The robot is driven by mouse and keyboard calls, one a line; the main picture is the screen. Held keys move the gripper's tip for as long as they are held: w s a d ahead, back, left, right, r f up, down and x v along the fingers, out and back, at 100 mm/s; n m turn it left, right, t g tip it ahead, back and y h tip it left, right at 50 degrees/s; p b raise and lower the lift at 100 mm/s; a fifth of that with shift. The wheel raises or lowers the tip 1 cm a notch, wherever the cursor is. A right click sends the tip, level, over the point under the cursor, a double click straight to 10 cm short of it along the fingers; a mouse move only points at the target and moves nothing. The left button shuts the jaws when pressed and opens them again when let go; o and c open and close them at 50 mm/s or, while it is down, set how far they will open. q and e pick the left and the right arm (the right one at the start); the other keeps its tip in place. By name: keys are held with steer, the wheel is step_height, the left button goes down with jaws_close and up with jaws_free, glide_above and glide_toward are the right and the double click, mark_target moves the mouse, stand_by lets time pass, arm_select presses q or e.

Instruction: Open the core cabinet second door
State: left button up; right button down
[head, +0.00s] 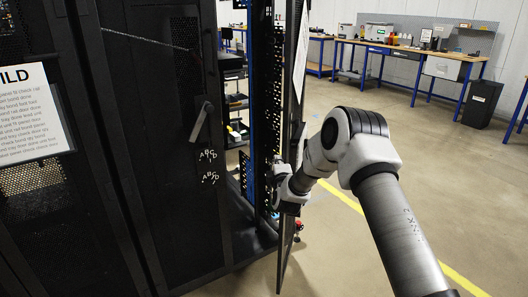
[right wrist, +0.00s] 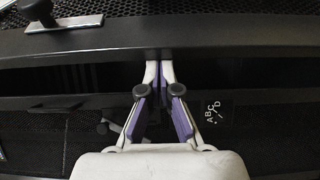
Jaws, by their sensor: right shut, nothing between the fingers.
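A dark cabinet door (head: 290,247) stands swung out and is seen almost edge-on in the head view. A closed black mesh door (head: 165,150) with a lever handle (head: 200,121) is to its left. My right gripper (head: 279,182) is at the swung-out door at mid height, largely hidden by my wrist. In the right wrist view my right gripper (right wrist: 160,72) is shut and empty, its fingertips at the lower edge of a dark door frame bar (right wrist: 160,38). Whether they touch it is unclear. A handle with a black knob (right wrist: 62,20) is on that bar. My left gripper is not in view.
A white sign (head: 30,112) is on the cabinet at the far left. A dark perforated rack post (head: 265,100) stands beside the swung-out door. Workbenches (head: 405,52) and a dark bin (head: 481,103) are at the back right. The floor between is clear, with a yellow line.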

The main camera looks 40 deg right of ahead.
steer(key=s+d+p, duration=0.7)
steer(key=s+d, duration=0.2)
steer(key=d, duration=0.1)
steer(key=shift+s+d, duration=0.2)
